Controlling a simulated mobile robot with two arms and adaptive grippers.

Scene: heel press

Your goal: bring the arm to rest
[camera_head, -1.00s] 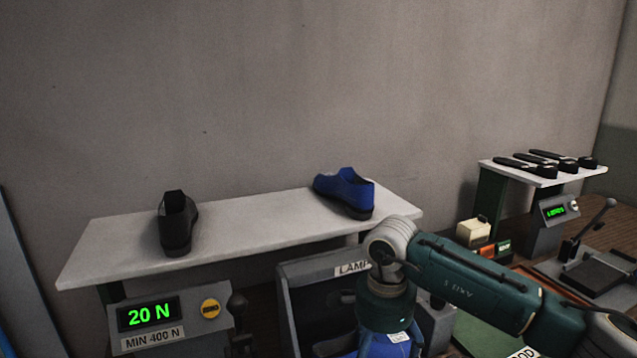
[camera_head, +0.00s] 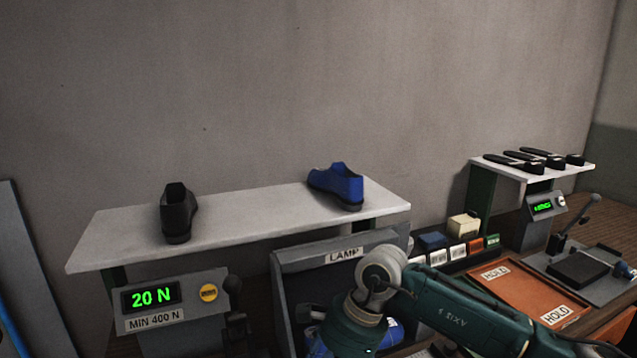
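My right arm comes in from the lower right, a green-and-grey arm marked AXIS. Its wrist end is bent downward at the lower middle, in front of the grey box labelled LAMP (camera_head: 345,254). Its gripper is below the picture's edge or hidden behind the wrist, so its fingers do not show. My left arm and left gripper are not in view. A black shoe (camera_head: 177,214) stands at the left on the white shelf (camera_head: 250,212). A blue shoe (camera_head: 339,186) stands at the shelf's right end. The arm touches neither shoe.
A grey press panel (camera_head: 185,291) at the lower left reads 20 N above MIN 400 N. An orange HOLD tray (camera_head: 520,287) lies at right. Several dark heels lie on a raised white shelf (camera_head: 590,168).

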